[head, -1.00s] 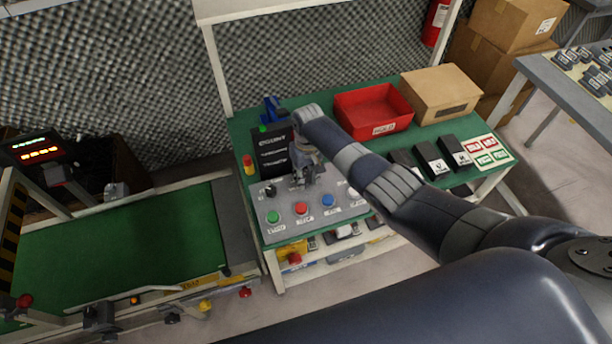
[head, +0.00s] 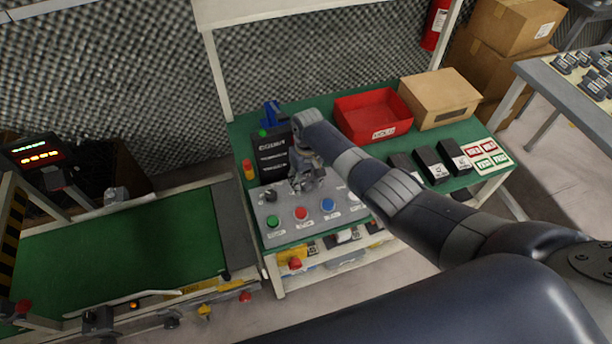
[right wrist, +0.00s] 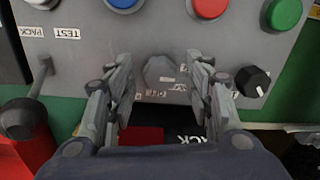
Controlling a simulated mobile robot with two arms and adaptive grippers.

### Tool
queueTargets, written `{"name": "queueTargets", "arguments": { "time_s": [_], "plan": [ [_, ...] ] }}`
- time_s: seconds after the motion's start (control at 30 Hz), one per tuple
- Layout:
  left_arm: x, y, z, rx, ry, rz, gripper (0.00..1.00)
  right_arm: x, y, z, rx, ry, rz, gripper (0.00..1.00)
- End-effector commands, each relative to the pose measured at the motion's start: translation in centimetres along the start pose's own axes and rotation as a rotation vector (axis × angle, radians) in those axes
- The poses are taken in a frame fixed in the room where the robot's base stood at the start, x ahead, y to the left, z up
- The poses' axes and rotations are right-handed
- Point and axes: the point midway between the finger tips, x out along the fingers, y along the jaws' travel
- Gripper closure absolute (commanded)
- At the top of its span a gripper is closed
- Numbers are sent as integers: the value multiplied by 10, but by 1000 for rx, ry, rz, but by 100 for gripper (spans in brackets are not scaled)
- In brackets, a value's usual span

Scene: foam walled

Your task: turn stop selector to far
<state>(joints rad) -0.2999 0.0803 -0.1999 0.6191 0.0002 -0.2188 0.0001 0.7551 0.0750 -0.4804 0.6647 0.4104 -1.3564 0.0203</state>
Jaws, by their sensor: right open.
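The grey control panel (head: 317,222) lies on the green bench. In the right wrist view a grey knob (right wrist: 160,72) with small white labels beside it sits between the fingers. A black knob (right wrist: 252,81) with a white pointer mark is to its right; it also shows in the head view (head: 270,196). I cannot read which knob is the stop selector. My right gripper (right wrist: 160,80) is open, one finger on each side of the grey knob; contact is unclear. In the head view my right gripper (head: 305,182) hides the grey knob. My left gripper is not in view.
The panel carries green (head: 273,221), red (head: 301,213) and blue (head: 327,205) buttons. A lever (right wrist: 22,118) stands at the left in the right wrist view. A black labelled box (head: 271,157), red bin (head: 372,112) and cardboard box (head: 440,98) stand behind or beside the arm.

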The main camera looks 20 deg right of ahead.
Motion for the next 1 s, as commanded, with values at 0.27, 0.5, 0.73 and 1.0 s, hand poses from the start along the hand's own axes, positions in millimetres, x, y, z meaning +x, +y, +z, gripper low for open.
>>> {"name": "queueTargets", "arguments": {
  "time_s": [0.27,0.5,0.73,1.0],
  "plan": [
    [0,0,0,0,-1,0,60,-22,1,-1,1,3,0,52],
    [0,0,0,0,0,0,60,-63,1,-1,1,4,1,52],
    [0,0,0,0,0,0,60,-102,0,-1,-1,3,0,52],
    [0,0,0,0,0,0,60,-119,0,0,1,0,0,52]
  ]
}}
